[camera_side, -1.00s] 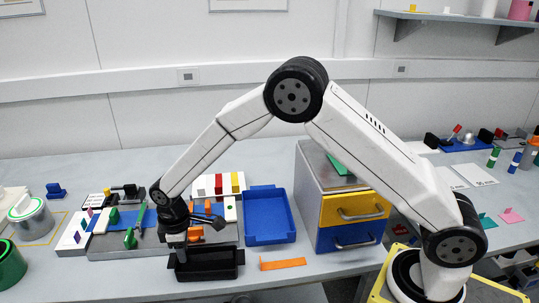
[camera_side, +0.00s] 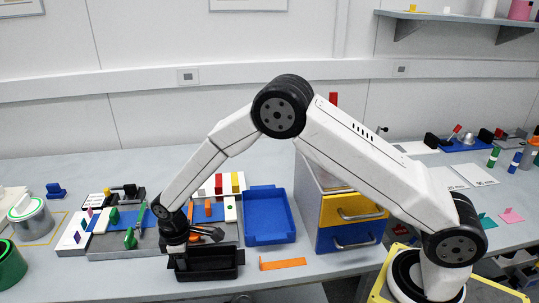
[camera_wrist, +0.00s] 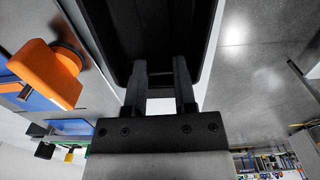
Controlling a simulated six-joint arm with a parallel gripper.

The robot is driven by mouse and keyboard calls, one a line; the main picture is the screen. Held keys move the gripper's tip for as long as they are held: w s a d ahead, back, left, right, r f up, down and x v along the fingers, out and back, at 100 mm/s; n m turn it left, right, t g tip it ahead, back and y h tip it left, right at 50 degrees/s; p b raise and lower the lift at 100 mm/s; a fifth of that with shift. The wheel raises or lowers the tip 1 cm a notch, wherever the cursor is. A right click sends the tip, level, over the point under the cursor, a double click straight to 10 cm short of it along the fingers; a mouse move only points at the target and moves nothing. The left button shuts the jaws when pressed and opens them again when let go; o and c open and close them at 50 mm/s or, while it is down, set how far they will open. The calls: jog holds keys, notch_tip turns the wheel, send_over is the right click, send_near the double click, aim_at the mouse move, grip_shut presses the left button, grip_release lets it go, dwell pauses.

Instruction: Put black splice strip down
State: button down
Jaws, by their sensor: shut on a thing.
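My gripper (camera_side: 178,250) points down at the left end of a black open tray (camera_side: 226,271) near the bench's front edge. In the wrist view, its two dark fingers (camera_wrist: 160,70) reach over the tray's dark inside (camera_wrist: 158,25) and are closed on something. The black splice strip cannot be told apart from the dark fingers and tray. I cannot tell whether it touches the tray floor.
A blue tray (camera_side: 268,238) stands to the right, beside a cabinet with yellow (camera_side: 340,210) and blue drawers. An orange strip (camera_side: 283,264) lies on the bench right of the black tray. Boards with coloured parts (camera_side: 90,245) lie behind and left.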

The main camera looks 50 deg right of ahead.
jog(key=shift+f, duration=0.15)
jog(key=c, duration=0.7)
grip_release()
jog(key=shift+r, duration=0.2)
notch_tip(320, 180, up, 12)
dwell(0.4)
jog(key=s+d+m+t, duration=0.1)
jog(key=s+d+m, duration=0.3)
jog(key=s+d, duration=0.4)
jog(key=s+d+m+t, duration=0.1)
jog(key=s+d+m, duration=0.4)
jog(key=s, duration=0.8)
jog(key=d, duration=0.3)
jog(key=shift+r+t, duration=0.3)
